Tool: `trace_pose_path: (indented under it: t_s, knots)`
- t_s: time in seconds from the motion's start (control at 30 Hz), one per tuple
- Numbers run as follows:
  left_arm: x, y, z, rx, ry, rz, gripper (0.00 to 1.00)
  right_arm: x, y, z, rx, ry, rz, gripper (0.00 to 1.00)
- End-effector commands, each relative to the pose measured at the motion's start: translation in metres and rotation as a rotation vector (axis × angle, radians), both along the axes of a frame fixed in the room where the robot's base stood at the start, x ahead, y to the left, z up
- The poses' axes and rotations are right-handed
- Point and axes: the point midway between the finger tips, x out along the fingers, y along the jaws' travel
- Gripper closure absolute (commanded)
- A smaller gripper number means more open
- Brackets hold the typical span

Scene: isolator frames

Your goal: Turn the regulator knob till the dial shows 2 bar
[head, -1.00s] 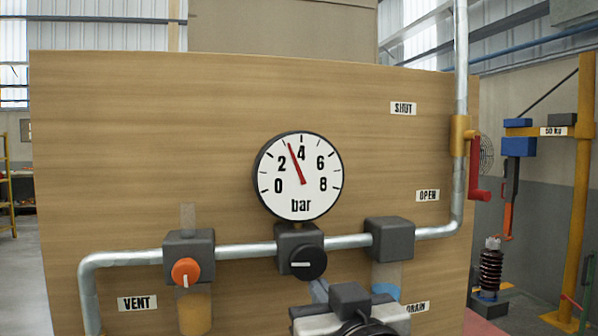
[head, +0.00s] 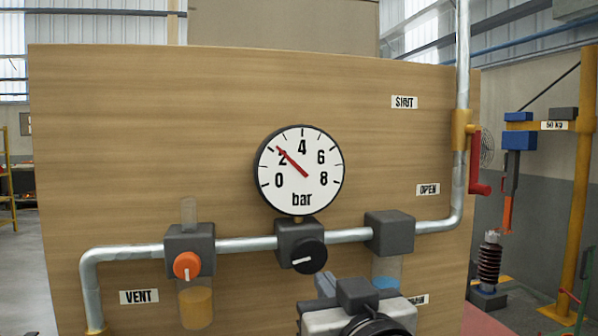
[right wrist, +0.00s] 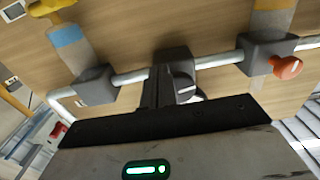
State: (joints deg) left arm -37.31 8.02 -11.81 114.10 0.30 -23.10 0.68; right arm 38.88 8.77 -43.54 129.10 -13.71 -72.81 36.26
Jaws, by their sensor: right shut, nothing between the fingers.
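The round white dial (head: 299,190) in the head view has a red needle pointing up and left, at the 2 or slightly on the 4 side of it. The black regulator knob (head: 311,260) sits on a grey block below the dial; its white mark is nearly level, left end slightly lower. The knob also shows in the right wrist view (right wrist: 187,86), partly hidden by the fingers. My right gripper (head: 325,285) is shut and empty, just below and right of the knob. I cannot tell whether it touches the knob. My left gripper is not in view.
An orange vent knob (head: 187,266) is left on the same pipe (head: 247,245). Another grey block (head: 389,231) is on the right, above a tube with blue liquid. A red lever (head: 475,165) is at the panel's right edge. The panel (head: 150,140) above is clear.

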Motion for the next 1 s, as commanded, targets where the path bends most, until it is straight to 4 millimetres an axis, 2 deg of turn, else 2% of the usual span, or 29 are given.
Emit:
trace_pose_path:
  t_s: [0.13,0.53,0.87,1.0]
  knots:
    - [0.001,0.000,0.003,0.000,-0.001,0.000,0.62,-0.008,-0.003,-0.001,-0.002,0.003,0.000,1.00]
    - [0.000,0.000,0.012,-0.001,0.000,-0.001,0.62,-0.051,-0.017,-0.003,-0.004,0.009,-0.001,1.00]
    - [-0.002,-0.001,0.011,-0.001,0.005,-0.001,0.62,-0.056,-0.019,-0.004,-0.006,0.010,-0.003,1.00]
    - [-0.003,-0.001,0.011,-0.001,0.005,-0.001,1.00,-0.055,-0.023,-0.013,-0.010,0.038,-0.012,1.00]
